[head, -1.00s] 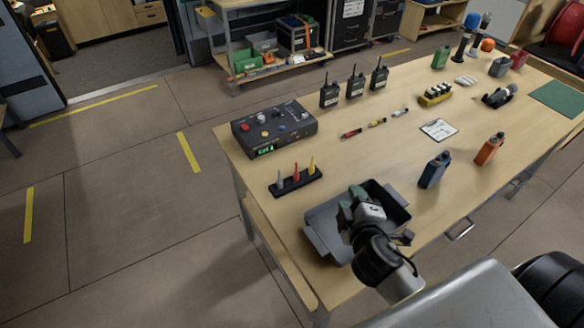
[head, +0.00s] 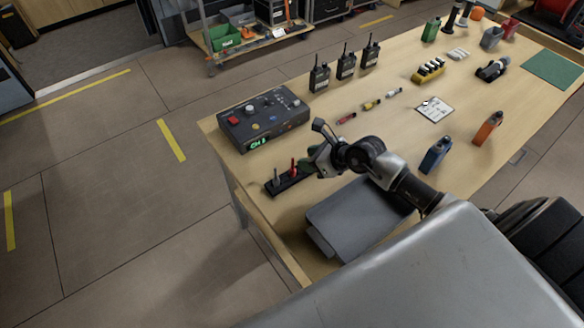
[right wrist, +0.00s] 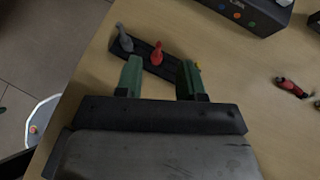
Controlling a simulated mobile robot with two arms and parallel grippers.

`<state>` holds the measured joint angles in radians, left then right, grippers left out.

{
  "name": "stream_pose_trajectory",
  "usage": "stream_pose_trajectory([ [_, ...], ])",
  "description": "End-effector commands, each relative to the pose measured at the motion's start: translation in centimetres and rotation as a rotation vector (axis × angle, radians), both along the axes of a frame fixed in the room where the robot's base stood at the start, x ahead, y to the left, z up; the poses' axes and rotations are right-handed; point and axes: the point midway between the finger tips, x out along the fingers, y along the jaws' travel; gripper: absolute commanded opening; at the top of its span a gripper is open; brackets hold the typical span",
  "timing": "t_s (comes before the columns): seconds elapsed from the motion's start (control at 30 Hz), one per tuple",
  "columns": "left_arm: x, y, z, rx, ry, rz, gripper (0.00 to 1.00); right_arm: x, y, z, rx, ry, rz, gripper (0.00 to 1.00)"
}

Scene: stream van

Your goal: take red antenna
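The red antenna (head: 292,168) stands upright in the black rack (head: 285,186), beside a grey antenna (head: 276,178). In the right wrist view the red antenna (right wrist: 157,54) shows just ahead of the gap between my fingers. My right gripper (right wrist: 159,70) is open and empty, with its green fingers apart. In the head view my right gripper (head: 318,157) is just right of the red antenna and covers the rack's right end. The yellow antenna (right wrist: 198,67) is mostly hidden behind the right finger in the wrist view. My left gripper is not in view.
A grey tray (head: 345,222) lies under my right arm near the table's front edge. A control box (head: 262,122) with buttons stands behind the rack. Several radios (head: 345,62) and small connectors (head: 370,105) are further right. A blue bottle (head: 435,155) stands beyond my arm.

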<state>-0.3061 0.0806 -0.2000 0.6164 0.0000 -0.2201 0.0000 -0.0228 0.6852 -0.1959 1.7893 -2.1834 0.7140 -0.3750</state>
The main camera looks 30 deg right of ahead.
Motion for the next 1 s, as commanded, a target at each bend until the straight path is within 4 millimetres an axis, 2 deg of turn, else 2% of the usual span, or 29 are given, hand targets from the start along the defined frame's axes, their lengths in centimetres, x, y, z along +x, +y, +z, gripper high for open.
stream_pose_trajectory([
  [0.27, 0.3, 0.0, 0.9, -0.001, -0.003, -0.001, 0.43, 1.8, 1.2, -1.1, 0.003, 0.0, 0.0, 0.39],
  [0.5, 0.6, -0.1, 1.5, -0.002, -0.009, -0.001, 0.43, 4.0, 2.6, -3.2, 0.003, -0.001, 0.0, 0.39],
  [0.8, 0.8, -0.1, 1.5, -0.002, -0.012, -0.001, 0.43, 4.4, 2.8, -3.6, 0.001, -0.002, 0.001, 0.39],
  [0.87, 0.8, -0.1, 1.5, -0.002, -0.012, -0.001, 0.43, 4.4, 2.8, -3.6, 0.002, -0.001, 0.001, 0.31],
  [1.0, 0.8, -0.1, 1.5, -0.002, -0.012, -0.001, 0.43, 4.4, 2.8, -3.6, 0.002, -0.001, 0.001, 0.1],
])
